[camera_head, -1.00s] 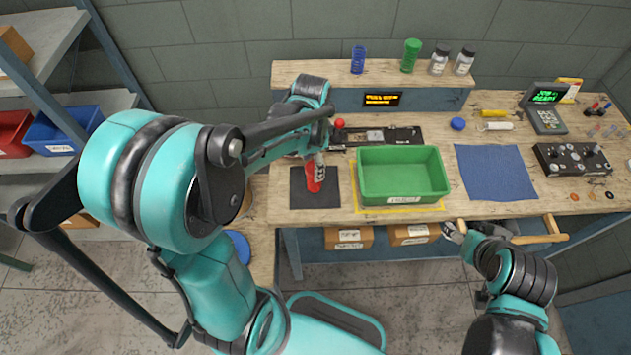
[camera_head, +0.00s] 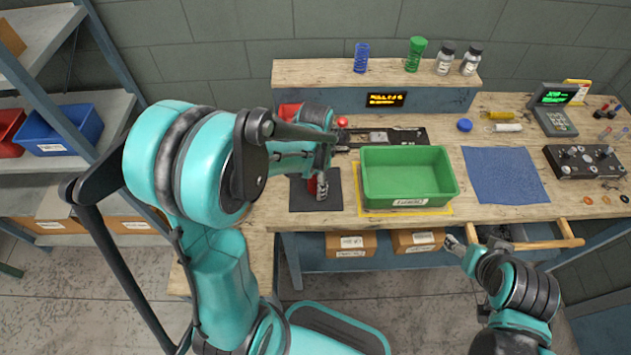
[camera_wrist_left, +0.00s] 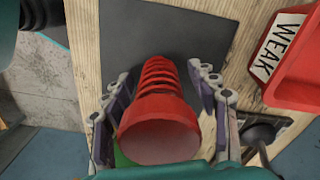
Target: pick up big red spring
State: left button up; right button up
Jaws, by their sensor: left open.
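The big red spring (camera_wrist_left: 158,105) is in the left wrist view, its wide flat end toward the camera and its coils running away to the dark mat (camera_wrist_left: 150,35). My left gripper (camera_wrist_left: 163,98) is open, with one finger on each side of the spring; I cannot tell if they touch it. In the head view only a sliver of red spring (camera_head: 312,187) shows beside my left gripper (camera_head: 321,186), above the dark mat (camera_head: 301,201). My right gripper (camera_head: 455,244) is near the bench's front edge, left of a wooden bar; its jaws are too small to read.
A green tray (camera_head: 408,190) stands right of the dark mat. A red bin marked WEAK (camera_wrist_left: 296,75) is close to the left gripper's right side. A blue cloth (camera_head: 505,175) lies farther right. Blue (camera_head: 361,58) and green (camera_head: 414,54) springs stand on the back shelf.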

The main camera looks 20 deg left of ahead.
pick_arm(q)
jog(key=shift+r, duration=0.1)
jog(key=c, duration=1.3)
grip_shut()
jog(key=shift+r, duration=0.1)
